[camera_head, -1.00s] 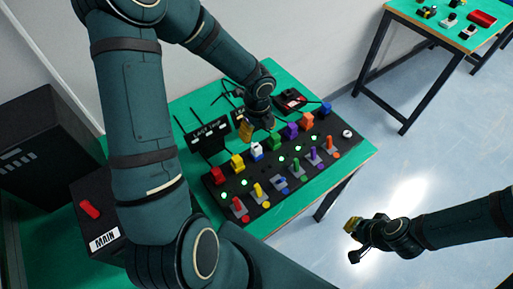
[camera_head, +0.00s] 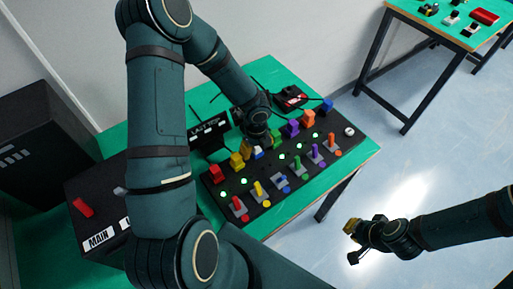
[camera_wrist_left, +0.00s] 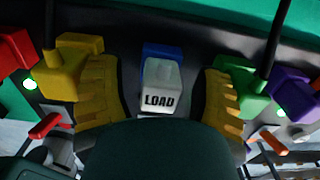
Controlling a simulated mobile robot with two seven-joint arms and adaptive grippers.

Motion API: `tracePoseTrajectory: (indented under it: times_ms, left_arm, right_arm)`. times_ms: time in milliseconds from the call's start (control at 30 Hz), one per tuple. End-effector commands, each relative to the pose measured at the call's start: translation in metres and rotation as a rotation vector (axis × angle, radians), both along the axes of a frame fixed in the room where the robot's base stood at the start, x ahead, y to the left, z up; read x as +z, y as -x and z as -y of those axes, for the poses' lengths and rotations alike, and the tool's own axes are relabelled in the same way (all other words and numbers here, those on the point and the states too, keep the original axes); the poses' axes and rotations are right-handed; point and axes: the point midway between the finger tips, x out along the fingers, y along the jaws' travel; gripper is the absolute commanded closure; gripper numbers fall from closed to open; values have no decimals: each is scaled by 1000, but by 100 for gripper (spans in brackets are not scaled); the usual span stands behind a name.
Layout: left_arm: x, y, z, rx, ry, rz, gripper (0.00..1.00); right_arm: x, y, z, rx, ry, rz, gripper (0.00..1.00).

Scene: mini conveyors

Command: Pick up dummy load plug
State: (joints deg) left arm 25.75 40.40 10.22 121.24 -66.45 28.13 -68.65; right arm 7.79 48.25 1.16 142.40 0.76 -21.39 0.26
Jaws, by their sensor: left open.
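The dummy load plug, a white block marked LOAD (camera_wrist_left: 160,92) with a blue part behind it, stands on the black panel. It also shows in the head view (camera_head: 257,153), partly hidden by my left gripper. My left gripper (camera_wrist_left: 160,100) is open, with one yellow finger on each side of the plug and a gap on both sides. In the head view my left gripper (camera_head: 262,140) is right over the plug row. My right gripper (camera_head: 354,240) hangs over the floor at the right, away from the table; its jaw gap is too small to tell.
Close neighbours are a yellow plug (camera_wrist_left: 66,68) beside the left finger and a green plug (camera_wrist_left: 238,88) beside the right finger, both with black cables. Coloured levers (camera_head: 283,184) line the panel front. A black MAIN box (camera_head: 98,205) stands at the left.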

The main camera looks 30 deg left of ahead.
Motion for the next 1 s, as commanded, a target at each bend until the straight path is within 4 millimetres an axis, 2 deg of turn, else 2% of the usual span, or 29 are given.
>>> tracePoseTrajectory:
  times_ms: [133,267,300,333,767,867,1000]
  left_arm:
    - [1,0,0,0,0,0,32]
    - [1,0,0,0,0,0,77]
    - [1,0,0,0,0,0,91]
    - [1,0,0,0,0,0,100]
    - [2,0,0,1,1,-1,100]
    - [12,0,0,2,1,1,100]
    - [38,0,0,2,-1,3,100]
  right_arm:
    - [0,0,0,0,0,0,100]
    - [0,0,0,1,0,0,100]
    - [0,0,0,1,0,0,100]
    - [1,0,0,1,0,0,100]
    - [1,0,0,1,0,0,100]
    - [4,0,0,1,-1,1,100]
    - [12,0,0,1,-2,1,100]
